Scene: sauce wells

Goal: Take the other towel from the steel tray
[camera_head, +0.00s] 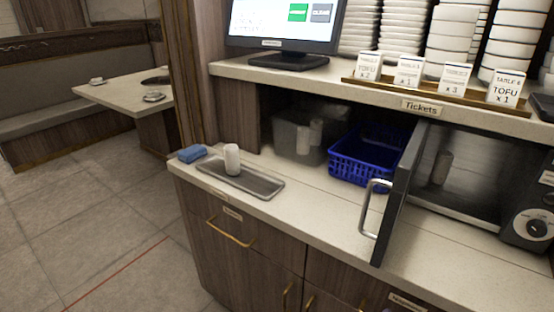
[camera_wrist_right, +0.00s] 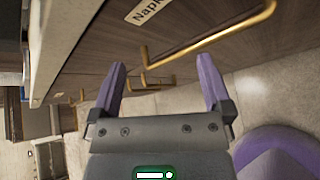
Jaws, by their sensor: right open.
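The steel tray (camera_head: 262,187) lies on the counter at the left in the head view. One white rolled towel (camera_head: 232,159) stands upright in it, towards its left end. A dim upright roll (camera_head: 441,168), which looks like another towel, stands inside the open microwave (camera_head: 478,190). My right gripper (camera_wrist_right: 162,64) shows only in the right wrist view. Its two purple fingers are spread apart with nothing between them, in front of the wooden drawer fronts, and no towel or tray shows there. My left gripper is in neither view.
The microwave door (camera_head: 398,195) stands open, jutting over the counter. A blue basket (camera_head: 362,158) and a clear bin (camera_head: 287,137) with white rolls sit under the shelf. A blue cloth (camera_head: 192,154) lies beside the tray. Gold drawer handles (camera_wrist_right: 215,40) stick out near my right gripper.

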